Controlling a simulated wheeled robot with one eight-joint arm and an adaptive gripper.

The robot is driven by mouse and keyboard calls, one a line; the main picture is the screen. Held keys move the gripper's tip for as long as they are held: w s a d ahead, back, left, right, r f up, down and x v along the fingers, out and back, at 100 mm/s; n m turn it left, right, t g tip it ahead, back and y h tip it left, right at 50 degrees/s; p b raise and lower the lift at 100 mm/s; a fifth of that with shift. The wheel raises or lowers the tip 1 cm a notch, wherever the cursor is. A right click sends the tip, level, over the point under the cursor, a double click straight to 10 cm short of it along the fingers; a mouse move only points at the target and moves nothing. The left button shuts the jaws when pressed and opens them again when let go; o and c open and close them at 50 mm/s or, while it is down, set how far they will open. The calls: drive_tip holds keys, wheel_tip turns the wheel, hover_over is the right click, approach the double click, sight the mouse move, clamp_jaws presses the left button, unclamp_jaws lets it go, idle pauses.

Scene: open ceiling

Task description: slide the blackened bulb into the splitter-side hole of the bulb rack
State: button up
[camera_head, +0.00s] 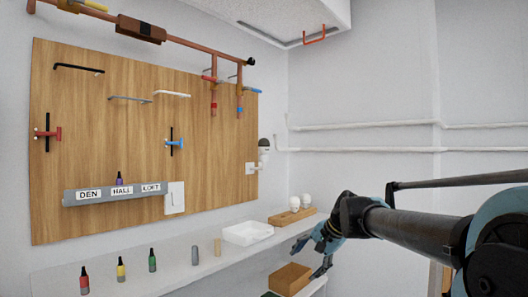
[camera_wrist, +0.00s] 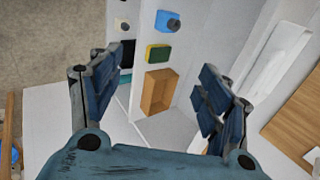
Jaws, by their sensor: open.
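The blackened bulb (camera_head: 264,143) sits in a white wall fitting at the right end of the wooden wall board, its dark side showing. The bulb rack (camera_head: 286,217) is a wooden block on the shelf below, with two white bulbs standing in it. Its free holes cannot be made out. My gripper (camera_head: 312,258) is open and empty, in front of the shelf, right of and below the rack. In the wrist view its fingers (camera_wrist: 160,65) are spread wide with nothing between them.
A white tray (camera_head: 247,234) stands left of the rack. Several small bottles line the shelf further left. A wooden box (camera_head: 290,279) and a yellow-green sponge (camera_wrist: 158,53) lie lower down. Copper pipes (camera_head: 165,38) run above the board; white pipes cross the right wall.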

drive_tip(key=w+a+r+m+t+y, duration=0.25)
drive_tip(key=w+a+r+m, duration=0.2)
drive_tip(key=w+r, duration=0.5)
drive_tip(key=m+t+y, duration=0.4)
drive_tip(key=m+t, duration=0.2)
drive_tip(key=m, duration=1.3)
approach(268, 146)
drive_tip(key=x, duration=0.7)
drive_tip(key=shift+a, duration=0.35)
drive_tip(key=shift+x, duration=2.8)
drive_tip(key=shift+d, duration=0.1)
drive_tip(key=c, duration=1.2)
